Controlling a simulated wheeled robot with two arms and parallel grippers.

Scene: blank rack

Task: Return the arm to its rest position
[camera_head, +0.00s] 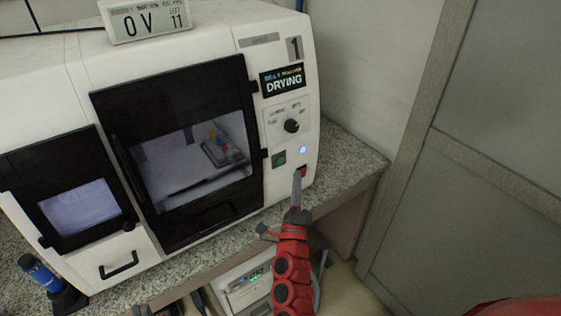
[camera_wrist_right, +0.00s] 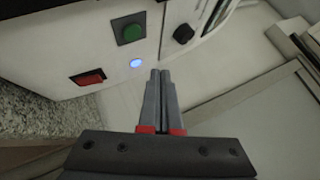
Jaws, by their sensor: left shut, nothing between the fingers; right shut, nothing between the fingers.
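My right gripper (camera_head: 297,188) is in front of the lower right of the white machine's front, close to a red switch (camera_head: 301,171). Its arm rises from the bottom edge in the head view. In the right wrist view the two grey fingers (camera_wrist_right: 161,72) are together, with nothing between them. There, the red switch (camera_wrist_right: 88,77) lies to the left of the fingertips, and a gap shows between them. A lit blue light (camera_wrist_right: 136,63) is just beyond the fingertips, with a green button (camera_wrist_right: 130,28) above it. My left gripper is not in view.
The white machine (camera_head: 245,45), labelled "DRYING", stands on a speckled counter (camera_head: 352,160). Its dark doors look closed. A small display (camera_head: 148,20) sits on top. A blue object (camera_head: 38,270) stands at lower left. Grey panels (camera_head: 455,210) close off the right side.

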